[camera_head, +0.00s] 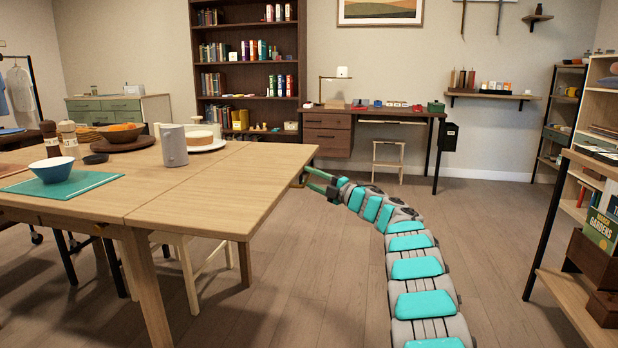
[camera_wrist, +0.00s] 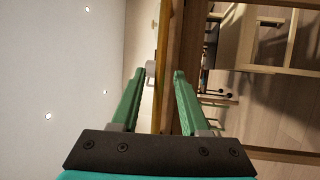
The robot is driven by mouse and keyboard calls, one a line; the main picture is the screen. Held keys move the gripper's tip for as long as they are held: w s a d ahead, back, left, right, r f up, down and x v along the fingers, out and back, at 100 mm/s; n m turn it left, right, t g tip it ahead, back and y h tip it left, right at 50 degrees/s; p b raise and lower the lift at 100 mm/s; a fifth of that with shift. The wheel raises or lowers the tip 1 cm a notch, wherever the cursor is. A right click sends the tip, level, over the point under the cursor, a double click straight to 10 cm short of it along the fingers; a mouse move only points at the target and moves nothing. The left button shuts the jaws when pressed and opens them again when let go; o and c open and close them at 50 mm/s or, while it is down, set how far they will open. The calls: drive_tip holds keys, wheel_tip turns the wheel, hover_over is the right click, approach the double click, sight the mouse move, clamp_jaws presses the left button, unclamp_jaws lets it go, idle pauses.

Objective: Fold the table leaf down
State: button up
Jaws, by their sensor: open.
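The table leaf (camera_head: 235,190) is the right-hand section of the wooden table (camera_head: 110,200). It is raised, level with the main top, with a seam between them, and its surface is bare. My gripper (camera_head: 308,179) is at the leaf's right edge, toward the far corner, just below top height. In the wrist view my gripper (camera_wrist: 158,75) has its two green fingers apart. The leaf's edge (camera_wrist: 166,50) runs as a thin wooden strip between them, nearer the right finger. I cannot tell whether either finger touches it.
On the main top, left of the seam, stand a grey canister (camera_head: 174,146), a cake (camera_head: 199,138), a fruit bowl (camera_head: 120,133) and a blue bowl (camera_head: 55,169). A light wooden chair (camera_head: 190,262) is partly under the table. Floor right of the leaf is clear up to a shelf (camera_head: 550,275).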

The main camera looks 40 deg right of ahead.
drive_tip(key=shift+w+a+r, duration=0.1)
drive_tip(key=shift+w+a, duration=0.05)
drive_tip(key=shift+w, duration=0.25)
clamp_jaws()
idle(1.3)
